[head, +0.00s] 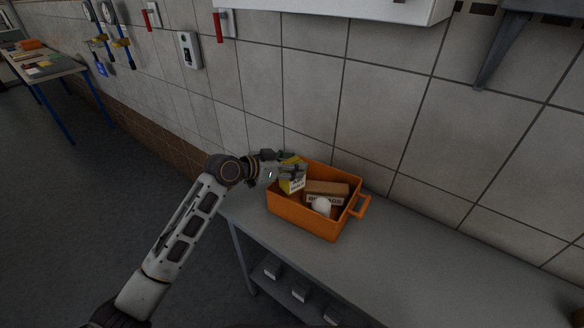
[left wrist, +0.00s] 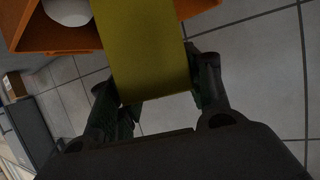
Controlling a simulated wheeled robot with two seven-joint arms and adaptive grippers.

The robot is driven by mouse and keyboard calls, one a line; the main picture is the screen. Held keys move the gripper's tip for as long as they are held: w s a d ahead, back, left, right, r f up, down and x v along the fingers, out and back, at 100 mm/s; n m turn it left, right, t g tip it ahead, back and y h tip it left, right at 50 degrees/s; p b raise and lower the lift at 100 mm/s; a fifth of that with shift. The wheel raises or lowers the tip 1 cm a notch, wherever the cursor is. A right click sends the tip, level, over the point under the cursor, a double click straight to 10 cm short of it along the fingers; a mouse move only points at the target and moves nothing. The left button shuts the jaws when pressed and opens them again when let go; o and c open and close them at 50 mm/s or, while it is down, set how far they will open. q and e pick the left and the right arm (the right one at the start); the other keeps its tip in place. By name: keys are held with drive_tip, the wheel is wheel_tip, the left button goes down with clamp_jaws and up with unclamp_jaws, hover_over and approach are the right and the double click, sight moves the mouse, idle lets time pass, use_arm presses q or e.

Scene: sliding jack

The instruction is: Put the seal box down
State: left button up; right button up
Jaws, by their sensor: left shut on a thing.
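My left gripper (head: 284,167) is shut on a yellow box with a white label (head: 292,184), which I take to be the seal box; its lettering is too small to read. The box is at the left end of an orange crate (head: 300,224), over or partly inside it; I cannot tell whether it touches the crate's floor. In the left wrist view the box (left wrist: 148,40) sits between the two fingers of my left gripper (left wrist: 155,78), in front of the crate (left wrist: 25,38). My right gripper is not in view.
The crate holds a brown box (head: 327,188) and a white ball (head: 321,205). It stands on a grey bench (head: 420,265) against a tiled wall. The bench to its right is largely clear. Small boxes (head: 299,291) sit on a lower shelf. Another table (head: 45,70) stands far left.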

use_arm(q)
drive_tip(key=shift+f, duration=0.45)
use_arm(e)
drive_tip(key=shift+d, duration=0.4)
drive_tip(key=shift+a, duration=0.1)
use_arm(q)
drive_tip(key=shift+f, duration=0.5)
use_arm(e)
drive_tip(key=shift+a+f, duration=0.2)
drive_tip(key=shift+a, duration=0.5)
use_arm(q)
drive_tip(key=o, duration=1.1)
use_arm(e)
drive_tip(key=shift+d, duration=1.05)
